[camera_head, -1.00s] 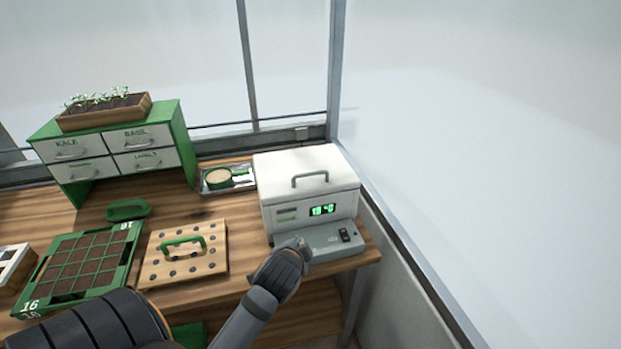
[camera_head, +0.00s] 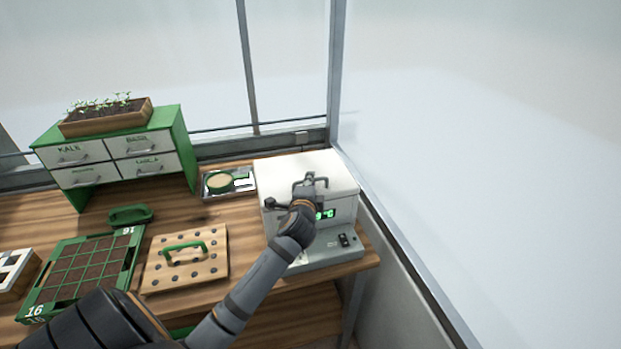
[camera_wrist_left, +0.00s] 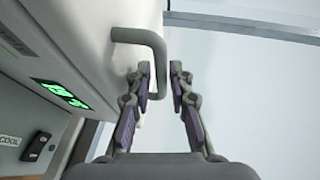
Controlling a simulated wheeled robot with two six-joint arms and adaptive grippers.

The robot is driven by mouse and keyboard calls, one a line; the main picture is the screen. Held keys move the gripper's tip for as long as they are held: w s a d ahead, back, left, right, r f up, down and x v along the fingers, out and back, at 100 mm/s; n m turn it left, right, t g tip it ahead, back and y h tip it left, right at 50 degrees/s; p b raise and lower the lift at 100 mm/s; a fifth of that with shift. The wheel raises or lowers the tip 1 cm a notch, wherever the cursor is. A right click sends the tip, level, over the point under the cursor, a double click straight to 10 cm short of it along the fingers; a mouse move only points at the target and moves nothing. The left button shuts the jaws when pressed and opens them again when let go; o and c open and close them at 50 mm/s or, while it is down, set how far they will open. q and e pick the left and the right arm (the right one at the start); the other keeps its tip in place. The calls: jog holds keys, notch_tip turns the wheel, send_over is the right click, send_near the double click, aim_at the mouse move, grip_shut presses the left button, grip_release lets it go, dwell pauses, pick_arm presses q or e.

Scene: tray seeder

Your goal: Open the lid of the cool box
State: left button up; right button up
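The cool box (camera_head: 285,226) is a white box with a green lit display at the back right of the bench, and its white lid (camera_head: 275,168) is shut. The grey lid handle (camera_head: 297,180) stands on the lid, partly covered by my left gripper (camera_head: 316,181). In the left wrist view the bent handle (camera_wrist_left: 146,38) reaches down toward the gap between the fingertips of the left gripper (camera_wrist_left: 161,80). The fingers are apart, and a gap shows between them and the handle bar. My right gripper is not in view.
A metal tray (camera_head: 207,191) with a green-handled round tool stands left of the box. A wooden dibber board (camera_head: 215,268), a green seed tray (camera_head: 128,262) and a green drawer cabinet (camera_head: 186,150) lie further left. A window wall is close behind and right.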

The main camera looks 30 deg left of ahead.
pick_arm(q)
jog(key=shift+w+a+f, duration=0.1)
jog(key=shift+w+a, duration=0.15)
jog(key=shift+w, duration=0.25)
jog(key=shift+c, duration=0.2)
grip_shut()
